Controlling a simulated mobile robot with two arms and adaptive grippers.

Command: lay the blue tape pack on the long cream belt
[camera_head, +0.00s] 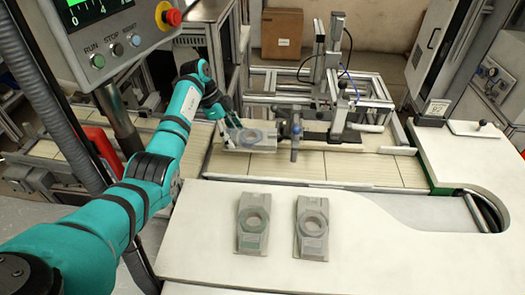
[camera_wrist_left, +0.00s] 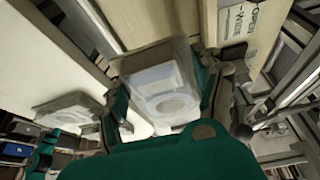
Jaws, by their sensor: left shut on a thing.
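My left gripper (camera_head: 226,128) is shut on a clear-shelled tape pack (camera_head: 250,139) with a pale bluish ring. In the left wrist view the pack (camera_wrist_left: 162,92) sits between the two fingers of the gripper (camera_wrist_left: 170,102). In the head view the pack appears over the far left part of the long cream belt (camera_head: 330,168). I cannot tell whether it touches the belt. Two other packs lie on the white table: one with a green ring (camera_head: 253,224) and one with a grey ring (camera_head: 312,227). My right gripper is not in view.
The white table (camera_head: 400,235) is clear right of the two packs. A control box (camera_head: 105,35) with a red button hangs at upper left.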

